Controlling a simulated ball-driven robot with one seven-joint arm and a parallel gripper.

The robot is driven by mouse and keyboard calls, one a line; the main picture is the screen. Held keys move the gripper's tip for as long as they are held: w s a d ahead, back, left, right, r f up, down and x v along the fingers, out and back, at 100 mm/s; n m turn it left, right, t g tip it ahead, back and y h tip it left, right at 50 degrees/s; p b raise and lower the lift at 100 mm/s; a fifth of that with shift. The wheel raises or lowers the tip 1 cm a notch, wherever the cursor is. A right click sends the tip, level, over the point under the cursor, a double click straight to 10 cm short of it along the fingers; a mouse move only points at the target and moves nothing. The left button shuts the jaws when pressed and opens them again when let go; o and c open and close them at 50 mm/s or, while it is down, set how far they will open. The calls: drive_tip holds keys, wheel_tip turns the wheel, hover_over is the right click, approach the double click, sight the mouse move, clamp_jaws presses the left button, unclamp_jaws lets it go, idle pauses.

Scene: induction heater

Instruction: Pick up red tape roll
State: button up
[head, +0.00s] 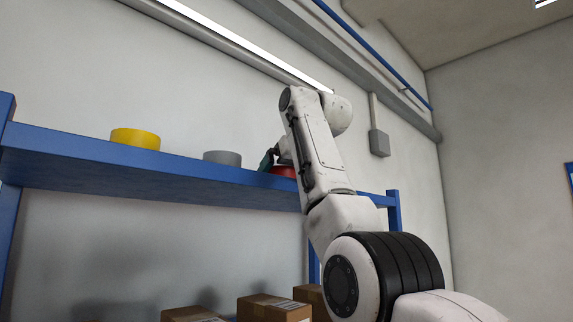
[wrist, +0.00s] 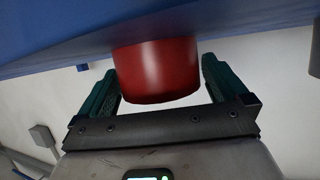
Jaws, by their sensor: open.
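The red tape roll (head: 284,171) sits on the blue shelf (head: 120,166), mostly hidden behind my arm in the head view. In the wrist view the red tape roll (wrist: 156,70) lies between the two green fingers of my gripper (wrist: 160,85). The fingers are open, one on each side of the roll. A gap shows at the right finger; whether the left finger touches the roll I cannot tell. In the head view part of my gripper (head: 268,160) shows at the roll's left side.
A yellow tape roll (head: 135,138) and a grey tape roll (head: 222,158) stand on the same shelf to the left. Cardboard boxes (head: 272,307) are below the shelf. The wall is close behind. A blue shelf post (head: 394,212) rises at the right end.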

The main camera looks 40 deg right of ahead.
drive_tip(key=shift+c, duration=0.3)
drive_tip(key=c, duration=0.8)
drive_tip(key=shift+s, duration=0.15)
